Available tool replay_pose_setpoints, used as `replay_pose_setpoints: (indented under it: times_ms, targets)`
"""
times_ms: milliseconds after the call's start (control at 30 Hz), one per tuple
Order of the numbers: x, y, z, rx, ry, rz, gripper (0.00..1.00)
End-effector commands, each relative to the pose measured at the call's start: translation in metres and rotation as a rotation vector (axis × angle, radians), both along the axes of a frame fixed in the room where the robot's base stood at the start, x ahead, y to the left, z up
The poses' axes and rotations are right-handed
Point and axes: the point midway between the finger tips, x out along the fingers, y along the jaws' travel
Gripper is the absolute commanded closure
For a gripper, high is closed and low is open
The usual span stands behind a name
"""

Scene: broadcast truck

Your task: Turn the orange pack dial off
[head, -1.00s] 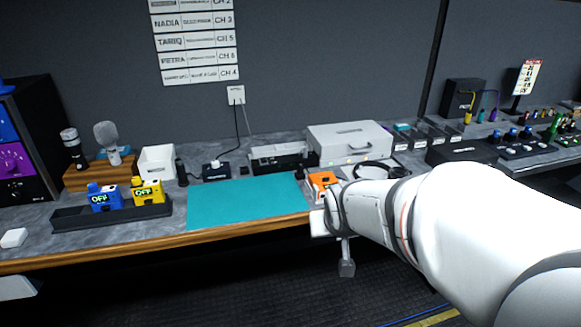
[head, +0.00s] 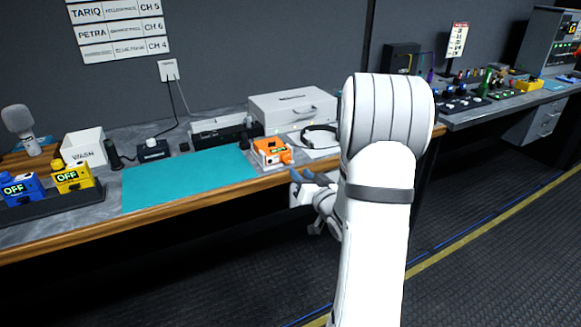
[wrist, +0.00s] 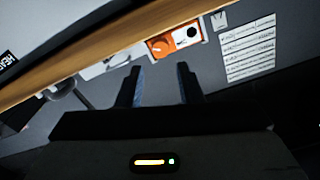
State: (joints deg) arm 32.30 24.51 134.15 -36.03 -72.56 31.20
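The orange pack (head: 272,153) sits on the workbench near its front edge, just right of the teal mat. A round orange knob (head: 287,157) shows on its right end; its setting is too small to read. In the wrist view the orange pack (wrist: 180,38) lies beyond the fingers, with a round orange dial (wrist: 160,45) and a dark round spot on a white part. My gripper (head: 303,187) is in front of the bench edge, apart from the pack. In the wrist view my gripper (wrist: 159,82) has its fingers spread with nothing between them.
The teal mat (head: 188,180) is bare. A blue pack (head: 22,189) and a yellow pack (head: 72,177), both reading OFF, stand in a black tray at left. Headphones (head: 318,135) and a white case (head: 293,108) lie behind the orange pack. The wooden bench edge (head: 150,218) runs before my gripper.

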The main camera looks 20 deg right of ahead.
Motion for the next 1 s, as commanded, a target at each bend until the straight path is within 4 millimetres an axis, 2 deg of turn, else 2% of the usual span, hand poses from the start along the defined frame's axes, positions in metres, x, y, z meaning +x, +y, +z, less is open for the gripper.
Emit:
replay_pose_setpoints:
  times_ms: [200,400,533,767,1000]
  targets:
    - [0.036,0.003,0.001,-0.002,0.000,0.003,0.67]
    - [0.061,0.003,0.000,-0.002,0.002,0.002,0.67]
    - [0.068,0.004,0.001,-0.001,0.001,0.000,0.67]
    - [0.069,0.004,0.001,-0.001,0.001,0.000,0.67]
    - [0.069,0.004,0.001,-0.002,0.002,0.002,0.85]
